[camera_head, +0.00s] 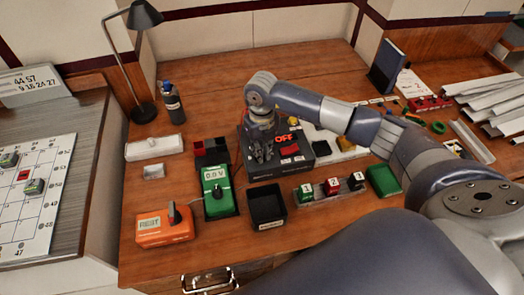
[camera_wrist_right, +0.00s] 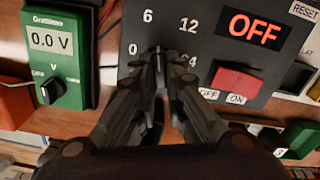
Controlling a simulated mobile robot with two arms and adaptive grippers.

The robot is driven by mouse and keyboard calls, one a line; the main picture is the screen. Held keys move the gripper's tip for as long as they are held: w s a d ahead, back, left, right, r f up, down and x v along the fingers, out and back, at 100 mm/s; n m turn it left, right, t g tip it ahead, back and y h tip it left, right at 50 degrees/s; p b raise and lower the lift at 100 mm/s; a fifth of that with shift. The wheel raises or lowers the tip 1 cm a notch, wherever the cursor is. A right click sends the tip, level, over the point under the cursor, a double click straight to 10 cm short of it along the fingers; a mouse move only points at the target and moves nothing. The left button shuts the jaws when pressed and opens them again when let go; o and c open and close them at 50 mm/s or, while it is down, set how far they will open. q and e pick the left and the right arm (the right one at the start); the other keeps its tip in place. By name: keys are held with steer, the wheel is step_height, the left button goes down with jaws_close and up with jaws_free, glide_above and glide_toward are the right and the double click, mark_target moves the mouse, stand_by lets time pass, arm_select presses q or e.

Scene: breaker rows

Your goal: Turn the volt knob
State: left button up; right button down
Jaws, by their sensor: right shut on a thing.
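A dark power box (camera_head: 318,150) stands at the middle of the table. It has a red lit "OFF" display (camera_wrist_right: 253,30) and a red switch (camera_wrist_right: 237,81) marked OFF and ON. My right gripper (camera_head: 261,152) is at the box's left part, shut on the volt knob in the middle of the dial. The fingers hide the knob, so its pointing direction cannot be told. My left gripper is not in view.
A green meter (camera_head: 216,190) reading 0.0 V and an orange unit (camera_head: 165,226) stand left of the box. A black bin (camera_head: 267,205), numbered breakers (camera_head: 332,188) and a green block (camera_head: 383,180) sit in front. A lamp (camera_head: 144,112) stands at the back left.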

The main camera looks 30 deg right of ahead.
steer(key=m, duration=0.4)
steer(key=shift+w, duration=0.1)
steer(key=shift+a+r+m, duration=0.1)
steer(key=shift+a+m, duration=0.05)
steer(key=shift+m, duration=1.95)
steer(key=c, duration=1.7)
jaws_free()
steer(key=shift+o, duration=0.2)
step_height(320, 180, up, 12)
